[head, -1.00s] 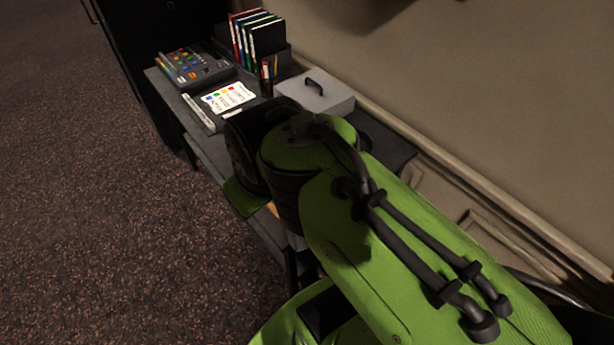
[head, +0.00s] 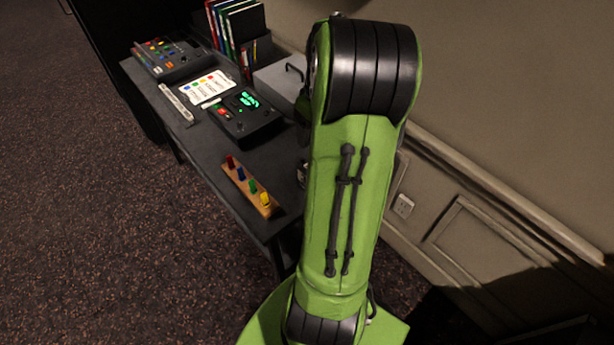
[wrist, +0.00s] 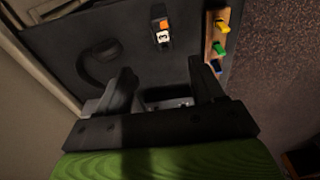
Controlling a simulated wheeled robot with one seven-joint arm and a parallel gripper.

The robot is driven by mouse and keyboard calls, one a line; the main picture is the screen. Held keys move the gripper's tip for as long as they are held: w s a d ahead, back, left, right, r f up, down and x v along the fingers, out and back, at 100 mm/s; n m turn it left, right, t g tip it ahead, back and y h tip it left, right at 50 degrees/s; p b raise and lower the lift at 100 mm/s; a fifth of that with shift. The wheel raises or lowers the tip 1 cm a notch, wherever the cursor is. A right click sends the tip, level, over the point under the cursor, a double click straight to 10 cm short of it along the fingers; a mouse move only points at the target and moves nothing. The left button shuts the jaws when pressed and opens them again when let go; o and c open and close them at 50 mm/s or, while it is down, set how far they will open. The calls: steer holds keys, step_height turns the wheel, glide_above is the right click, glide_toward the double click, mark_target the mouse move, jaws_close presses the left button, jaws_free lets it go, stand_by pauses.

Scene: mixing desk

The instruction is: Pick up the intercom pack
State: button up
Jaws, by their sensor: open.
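A small black pack with an orange patch and a white "3" label (wrist: 162,28), which looks like the intercom pack, lies on the dark desk in the upper middle of the wrist view. My gripper (wrist: 161,73) is open and empty above the desk, its fingers pointing toward the pack but apart from it. A dark, boxy thing (wrist: 168,97) shows partly between the fingers, too shaded to tell. In the head view my arm hides the gripper and most of the pack's area.
A wooden rack with coloured pegs (head: 250,190) is at the desk's front edge, also right in the wrist view (wrist: 211,48). A black looped thing, perhaps a headset (wrist: 98,62), lies left of the pack. A console with green digits (head: 246,112), a grey box (head: 280,82) and binders (head: 236,28) stand farther back.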

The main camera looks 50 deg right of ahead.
steer(key=f+b, duration=0.1)
steer(key=f, duration=0.4)
steer(key=w+f+b, duration=0.1)
steer(key=f+b, duration=0.1)
steer(key=f, duration=0.3)
steer(key=f+b, duration=0.1)
steer(key=f, duration=0.3)
steer(key=shift+w+f, duration=0.4)
steer(key=shift+a+r, duration=0.1)
steer(key=shift+c, duration=0.2)
steer(key=c, duration=1.2)
jaws_close()
steer(key=shift+r, duration=0.1)
